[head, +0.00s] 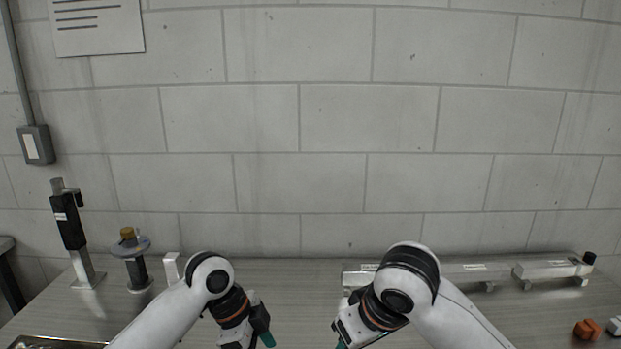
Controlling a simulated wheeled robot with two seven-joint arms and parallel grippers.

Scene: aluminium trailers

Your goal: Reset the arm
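My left arm comes in from the lower left, and its gripper (266,340) hangs low over the table near the bottom middle. One teal fingertip shows. My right arm comes in from the lower right, and its gripper (342,344) points down at the bottom edge, also with a bit of teal fingertip. The two grippers are apart, with bare table between them. The lower parts of both are cut off by the frame, so whether they are open or shut does not show. Nothing is seen held.
On the table (300,283), a black-and-silver upright device (70,226) and a stand with a round disc (135,250) are at left. Silver aluminium bars (553,269) lie along the back right. A block wall (300,120) stands behind.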

